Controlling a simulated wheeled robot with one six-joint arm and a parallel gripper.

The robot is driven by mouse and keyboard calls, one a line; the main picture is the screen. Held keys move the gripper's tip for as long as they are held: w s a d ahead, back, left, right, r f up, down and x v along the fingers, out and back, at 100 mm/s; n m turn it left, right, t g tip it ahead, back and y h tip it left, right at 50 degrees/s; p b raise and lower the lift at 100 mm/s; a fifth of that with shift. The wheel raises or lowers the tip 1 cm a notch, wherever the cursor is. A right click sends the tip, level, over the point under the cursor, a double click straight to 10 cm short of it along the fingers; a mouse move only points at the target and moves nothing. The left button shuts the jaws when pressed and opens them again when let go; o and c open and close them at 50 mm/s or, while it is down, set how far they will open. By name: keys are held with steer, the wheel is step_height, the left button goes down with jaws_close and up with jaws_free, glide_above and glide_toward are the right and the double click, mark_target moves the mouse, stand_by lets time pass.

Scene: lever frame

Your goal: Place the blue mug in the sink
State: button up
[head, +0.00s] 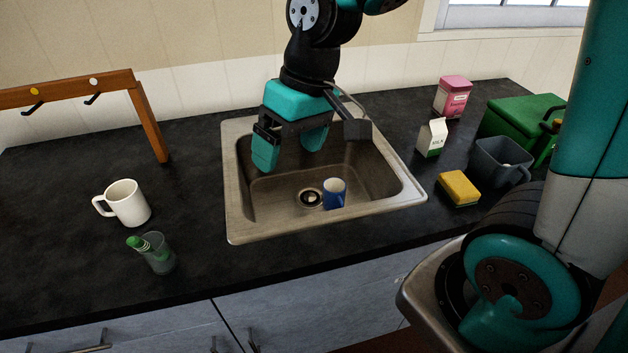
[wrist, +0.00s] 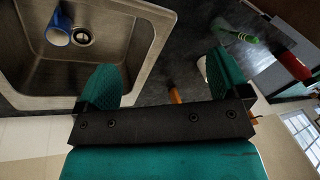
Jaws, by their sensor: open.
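The blue mug (head: 334,194) is inside the metal sink (head: 236,215), on its floor beside the drain (head: 311,198). Its white inside shows at the top in the head view. The blue mug (wrist: 59,28) also shows at the upper left of the wrist view, within the sink (wrist: 135,72). My gripper (head: 290,148) is above the back left part of the sink, with its two teal fingers spread. Nothing is between the fingers, and it is apart from the mug. The open gripper (wrist: 165,88) also shows in the wrist view.
A white mug (head: 126,203) and a glass (head: 159,254) with a green item stand left of the sink. A wooden rack (head: 150,115) is behind them. A yellow sponge (head: 459,188), milk carton (head: 432,138), pink carton (head: 452,97), grey container (head: 492,160) and green box (head: 515,118) are at right.

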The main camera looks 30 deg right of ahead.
steer(key=s+a+r+n, duration=0.1)
steer(key=s+a+r, duration=0.1)
steer(key=s, duration=0.4)
steer(key=s+a+r+n+y, duration=0.1)
steer(key=s+r+n, duration=0.1)
steer(key=s, duration=0.4)
steer(key=shift+s+a+g, duration=0.2)
steer(key=shift+a+g, duration=0.1)
steer(key=shift+a, duration=0.05)
